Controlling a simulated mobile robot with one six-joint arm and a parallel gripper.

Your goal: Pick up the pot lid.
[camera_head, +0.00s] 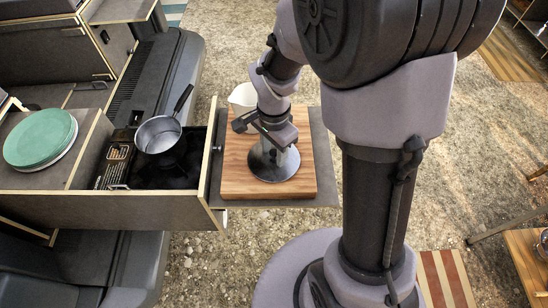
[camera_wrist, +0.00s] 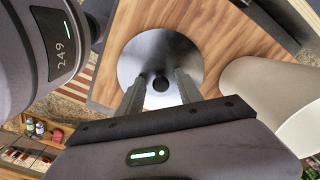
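The pot lid (camera_head: 268,172) is a round grey metal disc with a dark knob. It lies flat on a wooden cutting board (camera_head: 237,175). In the wrist view the lid (camera_wrist: 140,55) shows its knob (camera_wrist: 161,84) between my two fingertips. My gripper (camera_head: 282,155) points down over the lid. In the wrist view my gripper (camera_wrist: 160,84) is open, with a visible gap between each finger and the knob. I cannot tell the exact height of the fingertips over the lid.
A white pitcher (camera_head: 241,94) stands close behind my gripper; it also shows in the wrist view (camera_wrist: 262,90). A saucepan (camera_head: 158,135) sits on the stove in the drawer at left. Green plates (camera_head: 40,138) are stacked farther left.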

